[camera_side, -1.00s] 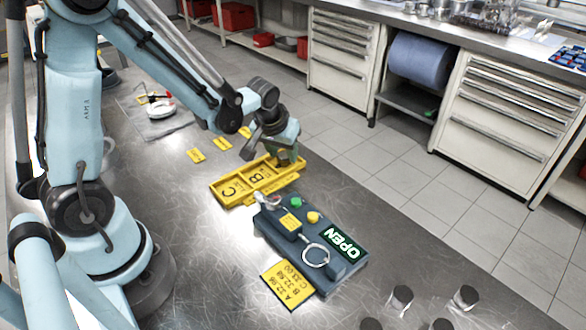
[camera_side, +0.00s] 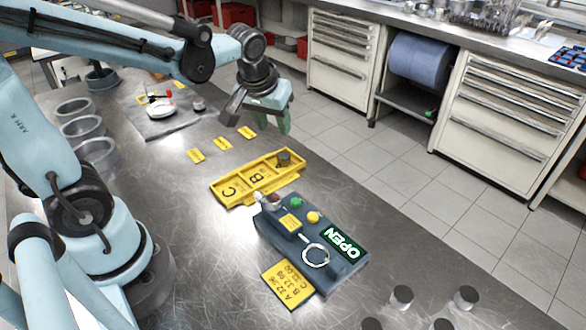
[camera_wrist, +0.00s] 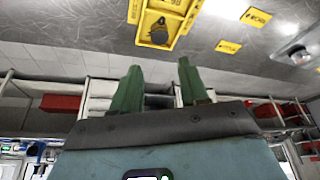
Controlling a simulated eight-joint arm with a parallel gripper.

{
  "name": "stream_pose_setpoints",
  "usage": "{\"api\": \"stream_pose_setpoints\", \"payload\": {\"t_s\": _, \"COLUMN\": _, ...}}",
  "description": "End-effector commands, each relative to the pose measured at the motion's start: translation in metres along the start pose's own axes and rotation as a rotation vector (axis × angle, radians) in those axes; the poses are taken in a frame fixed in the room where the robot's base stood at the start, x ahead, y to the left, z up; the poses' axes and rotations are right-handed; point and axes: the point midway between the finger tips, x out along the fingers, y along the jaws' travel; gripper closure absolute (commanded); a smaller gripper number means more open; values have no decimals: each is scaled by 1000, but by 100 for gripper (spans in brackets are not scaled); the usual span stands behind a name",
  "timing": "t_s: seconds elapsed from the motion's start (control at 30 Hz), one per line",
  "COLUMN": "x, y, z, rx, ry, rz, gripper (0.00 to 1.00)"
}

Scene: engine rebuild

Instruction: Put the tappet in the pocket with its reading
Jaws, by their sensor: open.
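The yellow tray (camera_side: 232,201) lies on the metal bench, with pockets marked C and B and a third pocket at its far right end. A dark tappet (camera_side: 284,158) is in that end pocket, whose letter I cannot read. It also shows in the wrist view (camera_wrist: 158,33). My gripper (camera_side: 258,118) is open and empty, above and beyond the tray, clear of the tappet. Its green fingers show apart in the wrist view (camera_wrist: 160,66). The dark gauge block (camera_side: 290,238) shows "OPEN" on its display (camera_side: 343,245). A yellow card (camera_side: 288,285) lists A, B and C readings.
Several dark tappets (camera_side: 401,297) stand at the front right. Yellow tags (camera_side: 222,143) lie behind the tray. A grey mat (camera_side: 178,132) holds a white item and a small cylinder. Metal bowls (camera_side: 84,128) stand at the left.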

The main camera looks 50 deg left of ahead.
Motion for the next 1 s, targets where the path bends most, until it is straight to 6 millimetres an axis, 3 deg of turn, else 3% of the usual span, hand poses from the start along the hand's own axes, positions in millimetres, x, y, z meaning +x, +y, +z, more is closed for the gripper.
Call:
{"api": "stream_pose_setpoints", "payload": {"t_s": 0.23, "x": -14, "y": 2, "z": 9, "rx": 46, "ry": 19, "rz": 30, "gripper": 56}}
{"api": "stream_pose_setpoints", "payload": {"t_s": 0.5, "x": -39, "y": 10, "z": 48, "rx": 263, "ry": 127, "rz": 156, "gripper": 56}}
{"api": "stream_pose_setpoints", "payload": {"t_s": 0.7, "x": -46, "y": 14, "z": 68, "rx": 379, "ry": 199, "rz": 215, "gripper": 56}}
{"api": "stream_pose_setpoints", "payload": {"t_s": 1.0, "x": -47, "y": 16, "z": 73, "rx": 413, "ry": 223, "rz": 231, "gripper": 56}}
